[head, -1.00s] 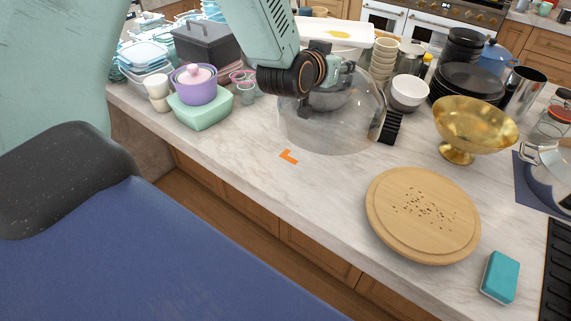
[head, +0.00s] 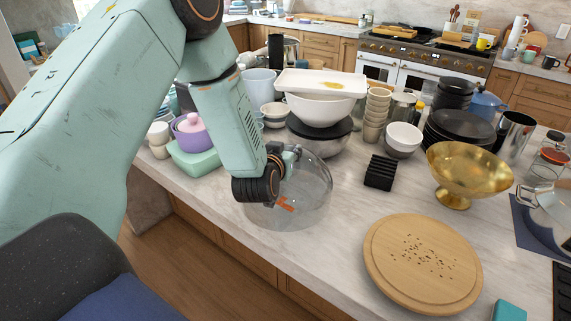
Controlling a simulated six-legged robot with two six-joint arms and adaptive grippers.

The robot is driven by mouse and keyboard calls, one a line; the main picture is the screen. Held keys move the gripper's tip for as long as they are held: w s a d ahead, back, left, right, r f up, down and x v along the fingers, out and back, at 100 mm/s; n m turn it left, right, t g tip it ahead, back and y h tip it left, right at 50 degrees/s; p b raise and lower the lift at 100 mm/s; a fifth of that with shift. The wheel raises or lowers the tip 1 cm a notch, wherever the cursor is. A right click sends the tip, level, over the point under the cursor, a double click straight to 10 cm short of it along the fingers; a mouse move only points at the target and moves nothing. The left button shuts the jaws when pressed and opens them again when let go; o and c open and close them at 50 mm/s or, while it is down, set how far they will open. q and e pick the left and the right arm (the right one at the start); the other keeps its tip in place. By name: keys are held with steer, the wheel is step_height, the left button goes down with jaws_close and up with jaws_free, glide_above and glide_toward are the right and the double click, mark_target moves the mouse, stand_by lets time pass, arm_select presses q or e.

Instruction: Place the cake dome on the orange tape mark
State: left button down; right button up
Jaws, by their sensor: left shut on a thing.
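The clear glass cake dome (head: 308,205) is at the middle of the counter, near its front edge. The orange tape mark (head: 284,203) shows through the dome's glass. My left gripper (head: 288,158) is at the top of the dome and shut on it; its fingertips and the dome's knob are partly hidden by the wrist. The dome looks upright, and its rim is at or very near the counter; I cannot tell whether it touches. My right gripper is not in view.
A round wooden board (head: 422,262) with crumbs lies right of the dome. A black rack (head: 380,172), a gold pedestal bowl (head: 468,170) and a steel bowl with a dark rim (head: 322,146) stand behind. Bare counter lies between dome and board.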

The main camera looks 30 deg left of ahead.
arm_select(q)
steer(key=f, duration=0.3)
steer(key=shift+s, duration=0.2)
steer(key=shift+w+f, duration=0.2)
steer(key=shift+w, duration=0.05)
steer(key=shift+s+f, duration=0.1)
steer(key=c, duration=1.3)
jaws_free()
steer(key=shift+s+f, duration=0.1)
steer(key=shift+s, duration=0.05)
steer(key=o, duration=0.3)
steer(key=shift+o, duration=1.1)
